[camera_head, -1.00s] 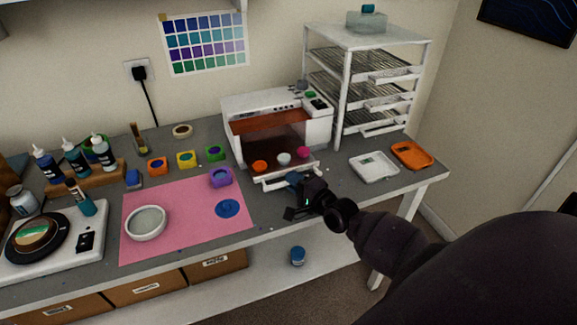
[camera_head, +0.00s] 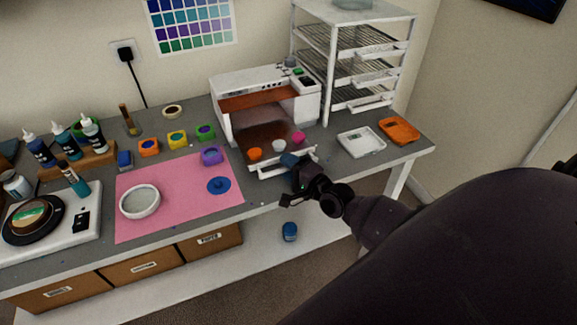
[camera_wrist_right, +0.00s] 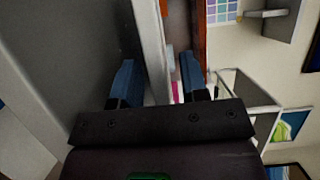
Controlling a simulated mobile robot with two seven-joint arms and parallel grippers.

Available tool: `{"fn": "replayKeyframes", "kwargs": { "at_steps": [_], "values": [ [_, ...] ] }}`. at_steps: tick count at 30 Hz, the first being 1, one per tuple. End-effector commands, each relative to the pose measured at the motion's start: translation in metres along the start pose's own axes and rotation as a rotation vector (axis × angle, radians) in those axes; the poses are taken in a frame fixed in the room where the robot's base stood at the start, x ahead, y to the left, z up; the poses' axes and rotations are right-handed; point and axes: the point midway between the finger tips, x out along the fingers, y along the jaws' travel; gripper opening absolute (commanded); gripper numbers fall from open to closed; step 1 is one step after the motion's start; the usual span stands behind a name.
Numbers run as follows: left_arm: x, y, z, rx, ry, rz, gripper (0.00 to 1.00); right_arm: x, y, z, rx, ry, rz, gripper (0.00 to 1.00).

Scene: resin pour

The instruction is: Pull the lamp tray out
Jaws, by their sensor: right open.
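The lamp tray (camera_head: 266,171) is the white tray at the front of the white curing lamp box (camera_head: 262,92). It sticks out a little past the box's open front. Small orange, white and pink cups stand at the opening. My right gripper (camera_head: 292,166) is at the right part of the tray's front, with its blue fingertips close to it. In the right wrist view, the open blue fingers (camera_wrist_right: 158,82) lie on either side of a white bar (camera_wrist_right: 149,45), which looks like the tray's front. Contact cannot be told. My left gripper is not in view.
A white tray (camera_head: 361,143) and an orange tray (camera_head: 399,131) lie right of the lamp. A white rack (camera_head: 327,75) stands behind them. A pink mat (camera_head: 165,210) with a bowl (camera_head: 140,201) lies to the left. The counter's front edge is just before the lamp.

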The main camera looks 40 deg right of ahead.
Motion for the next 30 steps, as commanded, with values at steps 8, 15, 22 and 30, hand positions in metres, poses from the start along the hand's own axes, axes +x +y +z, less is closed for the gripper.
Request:
{"fn": "replayKeyframes", "kwargs": {
  "at_steps": [8,15,22,30],
  "values": [
    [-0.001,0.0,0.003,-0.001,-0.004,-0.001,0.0,-0.017,0.002,0.0,0.0,0.0,0.002,0.4],
    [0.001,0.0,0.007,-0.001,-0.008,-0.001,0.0,-0.059,0.002,0.0,0.0,0.0,0.003,0.4],
    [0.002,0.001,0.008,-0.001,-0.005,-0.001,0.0,-0.092,0.001,0.0,0.0,0.0,0.001,0.4],
    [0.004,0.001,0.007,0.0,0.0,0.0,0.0,-0.108,0.0,0.0,0.0,0.0,0.0,0.4]
  ]
}}
